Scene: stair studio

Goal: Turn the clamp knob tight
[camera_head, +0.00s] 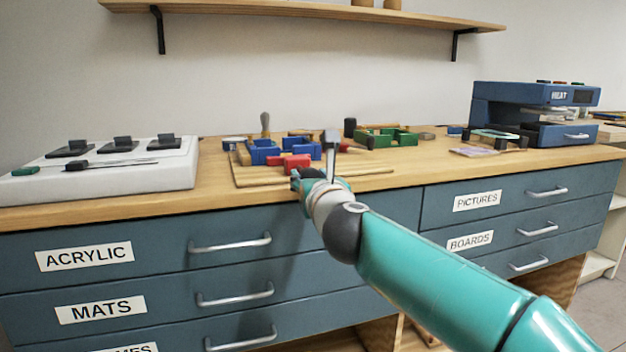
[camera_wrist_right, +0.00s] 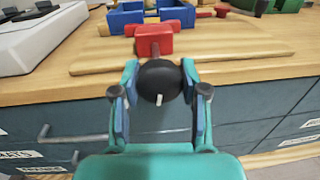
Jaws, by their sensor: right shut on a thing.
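In the right wrist view, a round black clamp knob (camera_wrist_right: 160,82) with a white mark pointing down sits between the two fingers of my right gripper (camera_wrist_right: 158,95). The fingers are shut on the knob from both sides. Just behind the knob is a red clamp block (camera_wrist_right: 154,40), also seen in the head view (camera_head: 296,163). Behind it is a blue clamp part (camera_wrist_right: 150,14). In the head view, my right gripper (camera_head: 312,182) reaches the bench's front edge and hides the knob. My left gripper is not in view.
A wooden board (camera_head: 245,181) lies under the clamp on the bench. A green frame clamp (camera_head: 385,138) stands to the right, and a blue heat press (camera_head: 530,112) at the far right. A white machine (camera_head: 105,182) is at the left. Labelled drawers with metal handles (camera_head: 230,243) are below.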

